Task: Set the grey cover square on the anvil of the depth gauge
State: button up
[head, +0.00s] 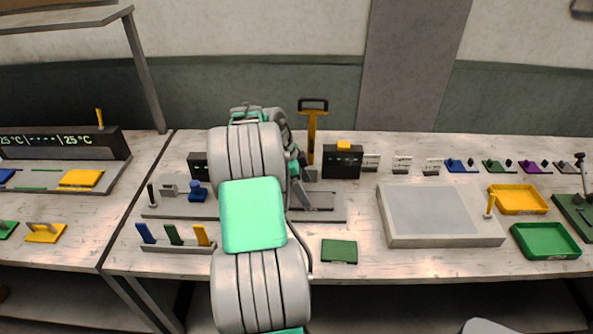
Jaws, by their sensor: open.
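My gripper (301,190) is partly hidden behind my own arm in the middle of the head view. Its dark fingers point down over the right part of a long grey base (332,215), and no held thing shows between them. A small grey piece (565,167) at the right end of a row of coloured pieces may be the grey cover, but it is too small to tell. A green-based device (575,212) with a grey lever, cut off by the right edge, may be the depth gauge. I cannot make out its anvil.
A grey, flat-topped box (448,240) stands right of my arm. Yellow (518,211) and green (528,240) trays lie beyond it. A green pad (339,251) lies near the front edge.

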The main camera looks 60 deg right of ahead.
jog(key=w+a+r+n+t+h+p, duration=0.1)
jog(key=w+a+r+n+t, duration=0.1)
jog(key=w+a+r+n, duration=0.7)
jog(key=w+a+r+n+t, duration=0.1)
jog(key=w+a+r+n, duration=0.25)
jog(key=a, duration=0.45)
jog(key=w+a+r+n+t, duration=0.2)
jog(key=w+a+r+n, duration=0.15)
jog(key=a, duration=0.45)
jog(key=s+a+f+n+t+y, duration=0.1)
jog(key=s+a+f+n, duration=0.1)
jog(key=a+n, duration=0.5)
jog(key=s+a+f+n+t+y, duration=0.1)
jog(key=s+a+n, duration=0.3)
jog(key=a, duration=1.3)
jog(key=n+t+y, duration=0.1)
jog(key=n, duration=0.2)
jog(key=shift+s+f+n, duration=0.15)
jog(key=shift+f+n, duration=0.25)
jog(key=shift+d, duration=0.1)
jog(key=shift+c, duration=0.6)
